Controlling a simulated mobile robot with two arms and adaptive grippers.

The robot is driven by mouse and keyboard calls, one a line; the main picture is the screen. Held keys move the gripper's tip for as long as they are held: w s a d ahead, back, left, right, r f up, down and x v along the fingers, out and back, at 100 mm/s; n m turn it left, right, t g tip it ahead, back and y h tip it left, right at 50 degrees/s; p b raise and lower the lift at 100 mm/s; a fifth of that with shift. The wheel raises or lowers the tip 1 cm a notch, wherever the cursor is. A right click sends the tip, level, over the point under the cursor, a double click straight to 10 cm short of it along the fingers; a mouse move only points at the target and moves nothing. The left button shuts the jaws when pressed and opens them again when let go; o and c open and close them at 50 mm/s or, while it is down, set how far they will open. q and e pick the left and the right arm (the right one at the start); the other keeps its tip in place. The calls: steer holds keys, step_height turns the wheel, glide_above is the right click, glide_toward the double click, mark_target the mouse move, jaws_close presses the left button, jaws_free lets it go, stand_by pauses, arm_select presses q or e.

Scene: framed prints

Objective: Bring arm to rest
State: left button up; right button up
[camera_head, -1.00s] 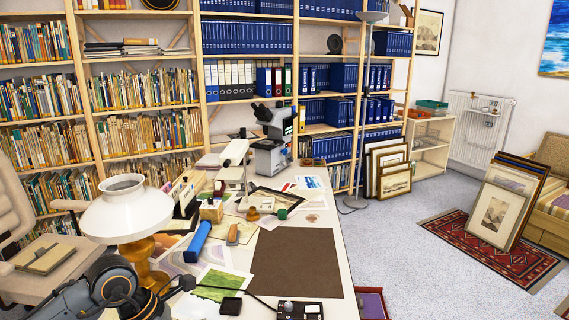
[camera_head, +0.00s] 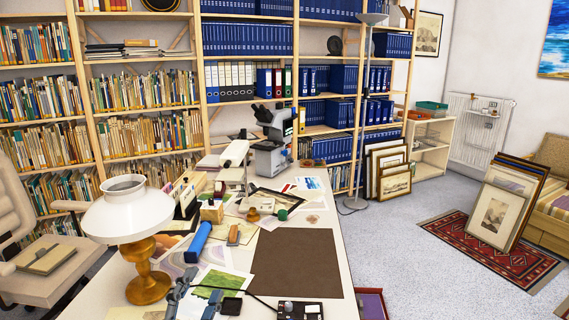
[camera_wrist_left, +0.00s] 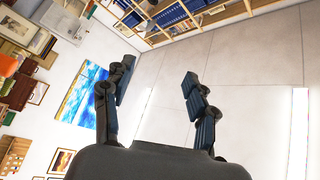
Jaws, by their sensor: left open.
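My left gripper (camera_head: 196,294) shows at the bottom of the head view, over the near part of the desk, in front of the green-and-white print. Its dark fingers are apart and nothing is between them. In the left wrist view the same gripper (camera_wrist_left: 157,82) is open and empty, with bare pale panels behind the fingers. My right gripper is in neither view.
A lamp with a white shade (camera_head: 128,210) stands on the desk left of the gripper. A blue roll (camera_head: 197,242), a brown mat (camera_head: 294,262) and a small dark device (camera_head: 299,309) lie nearby. Framed prints (camera_head: 505,205) lean on the red rug at right.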

arm_select(q)
steer(key=s+a+f+n+g+y, duration=0.3)
steer(key=s+f+n+g, duration=0.15)
steer(key=f, duration=0.35)
steer(key=s+a+f+n+g+y, duration=0.3)
steer(key=a+f+n, duration=0.15)
steer(key=f, duration=0.45)
steer(key=s+d+f+n+g+h, duration=0.1)
steer(key=s+f+n+g, duration=0.1)
steer(key=s+f+g, duration=0.5)
steer(key=s+d+f+n+g+h, duration=0.15)
steer(key=s+f, duration=0.25)
steer(key=s, duration=0.7)
step_height(320, 180, down, 26)
steer(key=r+g, duration=0.1)
steer(key=g, duration=0.1)
steer(key=s+a+f+g+y, duration=0.1)
steer(key=s+a+f, duration=0.2)
steer(key=s+f, duration=1.4)
steer(key=shift+s+a, duration=0.15)
steer(key=shift+s, duration=0.2)
